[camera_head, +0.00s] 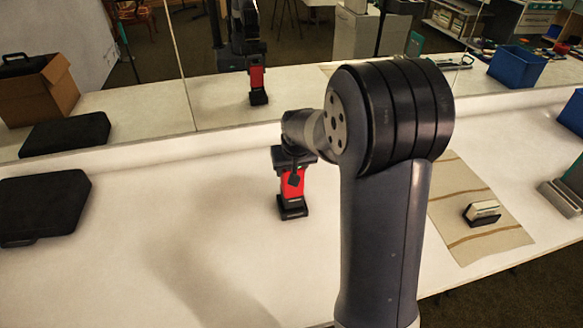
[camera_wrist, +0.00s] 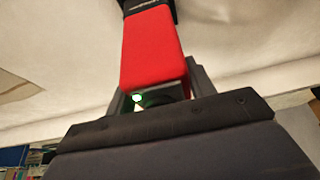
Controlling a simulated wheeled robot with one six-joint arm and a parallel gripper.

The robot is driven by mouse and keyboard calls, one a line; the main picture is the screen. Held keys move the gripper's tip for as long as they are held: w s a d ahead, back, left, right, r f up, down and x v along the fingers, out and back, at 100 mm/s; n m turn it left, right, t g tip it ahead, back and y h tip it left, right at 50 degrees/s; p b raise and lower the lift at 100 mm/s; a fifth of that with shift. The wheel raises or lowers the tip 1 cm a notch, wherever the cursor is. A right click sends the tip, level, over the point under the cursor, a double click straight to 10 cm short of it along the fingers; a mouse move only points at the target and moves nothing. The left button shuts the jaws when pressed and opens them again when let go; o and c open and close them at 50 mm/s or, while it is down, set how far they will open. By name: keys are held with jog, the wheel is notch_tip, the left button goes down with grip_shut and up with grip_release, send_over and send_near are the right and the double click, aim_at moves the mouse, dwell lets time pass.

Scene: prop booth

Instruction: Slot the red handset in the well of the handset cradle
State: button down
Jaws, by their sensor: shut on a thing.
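The red handset (camera_head: 294,184) is upright below my gripper (camera_head: 292,159), its wide black foot at the bottom. My gripper is shut on its upper end. In the wrist view the red body (camera_wrist: 152,48) runs away from my gripper (camera_wrist: 158,98), with the black foot cut off at the top edge. I cannot tell whether the foot touches the table. A grey, angular device (camera_head: 563,196) at the right edge may be the handset cradle; it is partly cut off and its well is not clear.
A black case (camera_head: 45,203) lies at the left. A blue bin (camera_head: 573,113) stands at the right edge. A mirror behind the white table (camera_head: 130,255) reflects the scene. The table's left middle is clear.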

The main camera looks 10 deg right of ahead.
jog(key=shift+f, duration=0.1)
jog(key=shift+f+b, duration=0.6)
dwell(0.4)
jog(key=shift+f+b, duration=0.45)
jog(key=shift+f, duration=0.1)
jog(key=c, duration=0.5)
grip_release()
